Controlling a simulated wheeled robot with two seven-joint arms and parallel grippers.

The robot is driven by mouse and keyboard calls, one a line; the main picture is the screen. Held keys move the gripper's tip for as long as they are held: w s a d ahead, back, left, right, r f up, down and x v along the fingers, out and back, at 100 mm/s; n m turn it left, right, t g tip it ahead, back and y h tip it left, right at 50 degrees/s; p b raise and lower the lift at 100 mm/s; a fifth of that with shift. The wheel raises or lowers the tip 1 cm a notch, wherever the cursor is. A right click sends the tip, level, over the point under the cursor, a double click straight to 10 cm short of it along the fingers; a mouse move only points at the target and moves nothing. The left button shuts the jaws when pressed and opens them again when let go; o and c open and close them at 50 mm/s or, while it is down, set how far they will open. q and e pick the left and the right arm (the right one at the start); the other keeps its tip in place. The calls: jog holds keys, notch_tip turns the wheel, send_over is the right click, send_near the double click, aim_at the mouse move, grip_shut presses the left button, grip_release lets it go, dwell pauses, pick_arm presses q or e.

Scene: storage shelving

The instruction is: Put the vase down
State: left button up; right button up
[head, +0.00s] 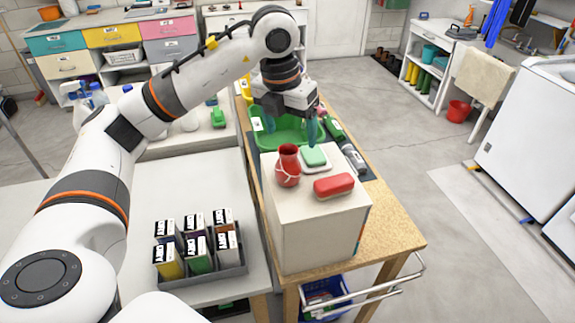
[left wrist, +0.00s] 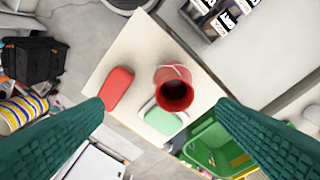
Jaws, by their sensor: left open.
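The red vase (head: 288,167) stands upright on top of a white box (head: 315,230), with a pale band around it. The left wrist view looks down into its dark mouth, and the vase (left wrist: 173,92) shows between my spread fingers. My left gripper (head: 291,125) is open and empty, above and behind the vase in the head view, apart from it. A red soap-like block (head: 333,186) lies on the box to the vase's right. A green block on a white dish (head: 313,157) lies just behind it. My right gripper is in neither view.
The box stands on a wooden table (head: 405,232). A green bin (head: 285,135) and a grey bottle (head: 354,158) are behind the box. A tray (head: 232,269) of small cartons sits on the white surface at left. The table's front right is clear.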

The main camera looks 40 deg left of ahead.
aim_at(285, 150)
pick_arm(q)
jog(key=shift+s+a+r+y, duration=0.1)
jog(key=shift+a+r+y, duration=0.05)
jog(key=shift+a, duration=0.3)
jog(key=shift+a+r+y, duration=0.1)
jog(key=shift+a+y, duration=0.05)
jog(key=shift+a, duration=0.3)
jog(key=shift+a+f, duration=0.1)
jog(key=shift+f, duration=0.25)
jog(key=f, duration=0.2)
jog(key=f+p, duration=0.1)
jog(key=w+f+p, duration=0.1)
jog(key=f, duration=0.1)
jog(key=shift+f, duration=0.35)
jog(key=shift+f+p, duration=0.25)
jog(key=shift+p, duration=0.1)
jog(key=f, duration=0.1)
jog(key=f+p, duration=0.1)
jog(key=f, duration=0.1)
jog(key=f+p, duration=0.1)
jog(key=shift+w+d+f, duration=0.1)
jog(key=shift+d+f, duration=0.15)
jog(key=shift+d, duration=0.1)
jog(key=shift+f, duration=0.2)
jog(key=c, duration=1.3)
jog(key=shift+o, duration=0.2)
jog(key=shift+w+r, duration=0.1)
jog(key=shift+r, duration=0.05)
